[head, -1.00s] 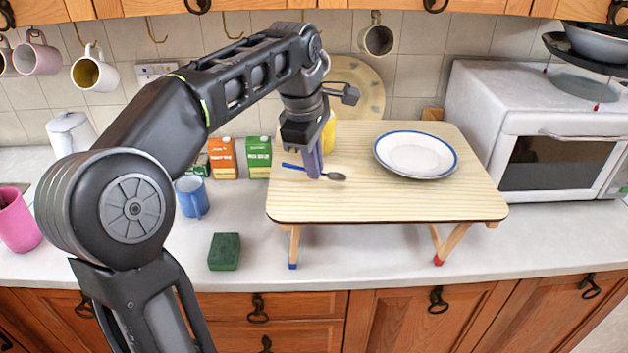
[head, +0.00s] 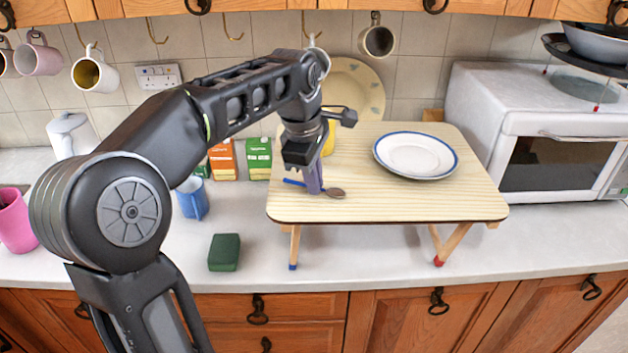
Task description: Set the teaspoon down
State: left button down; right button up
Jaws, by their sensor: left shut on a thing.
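The teaspoon (head: 335,193) has a blue handle and a metal bowl that points right. My left gripper (head: 314,187) points down and is shut on the teaspoon's handle. It holds the spoon level at the left front part of the small wooden folding table (head: 400,201). The spoon is on or just above the tabletop; I cannot tell if it touches. My right gripper is not in view.
A white plate with a blue rim (head: 416,154) lies on the table's right half. A yellow object (head: 329,138) stands behind my gripper. A blue mug (head: 192,198), cartons (head: 258,159) and a green sponge (head: 224,252) are on the counter. The table's front middle is clear.

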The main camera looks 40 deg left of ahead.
pick_arm(q)
jog(key=shift+s+d+f, duration=0.1)
jog(key=shift+s+f, duration=0.15)
jog(key=shift+f, duration=0.4)
jog(key=c, duration=1.7)
grip_release()
jog(key=shift+f, duration=0.1)
jog(key=shift+o, duration=0.7)
jog(key=shift+w+r+p, duration=0.2)
jog(key=shift+r+p, duration=0.15)
jog(key=shift+r, duration=0.35)
jog(key=v, duration=0.5)
jog(key=shift+p+v, duration=0.75)
jog(key=shift+v, duration=0.15)
jog(key=shift+r+p, duration=0.4)
jog(key=shift+r, duration=0.05)
